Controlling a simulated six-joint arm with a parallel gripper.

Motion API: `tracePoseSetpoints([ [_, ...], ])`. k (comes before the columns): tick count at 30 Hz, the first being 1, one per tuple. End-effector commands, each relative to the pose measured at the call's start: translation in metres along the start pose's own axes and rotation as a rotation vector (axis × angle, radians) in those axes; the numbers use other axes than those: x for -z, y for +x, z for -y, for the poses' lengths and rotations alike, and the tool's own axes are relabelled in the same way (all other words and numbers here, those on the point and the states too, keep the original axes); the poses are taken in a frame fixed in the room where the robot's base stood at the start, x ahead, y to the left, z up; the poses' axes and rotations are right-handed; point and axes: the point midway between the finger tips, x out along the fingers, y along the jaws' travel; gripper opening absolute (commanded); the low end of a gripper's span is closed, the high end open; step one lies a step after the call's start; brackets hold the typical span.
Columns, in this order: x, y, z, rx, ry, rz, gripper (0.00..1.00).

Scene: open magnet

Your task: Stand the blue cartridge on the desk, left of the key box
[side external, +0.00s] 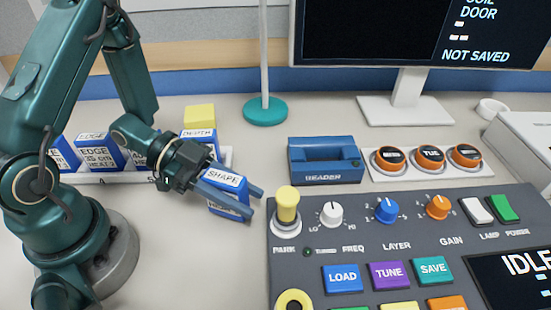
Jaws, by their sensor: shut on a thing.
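My gripper (256,201) is shut on a blue cartridge (230,205) with a white label reading SHAPE. The cartridge is upright, slightly tilted in the picture, between the two blue-grey fingers. It is low over or on the desk (190,260); I cannot tell whether its base touches. A grey box with coloured keys (400,246) is just right of the cartridge, with a small gap in the picture. No thing is labelled key box; this keyed box fits best.
Several other blue cartridges, including EDGE (98,153) and DEPTH (199,137), stand in a white rack behind my arm. A blue reader (325,160) sits behind the keyed box. Desk in front of the gripper is clear.

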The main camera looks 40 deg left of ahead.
Motion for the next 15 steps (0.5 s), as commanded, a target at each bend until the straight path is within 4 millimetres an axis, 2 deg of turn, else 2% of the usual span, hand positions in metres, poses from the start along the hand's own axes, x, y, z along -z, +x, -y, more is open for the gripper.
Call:
tracePoseSetpoints([
  [15,-0.0041,0.0018,0.0001,0.000,-0.001,-0.001,0.00],
])
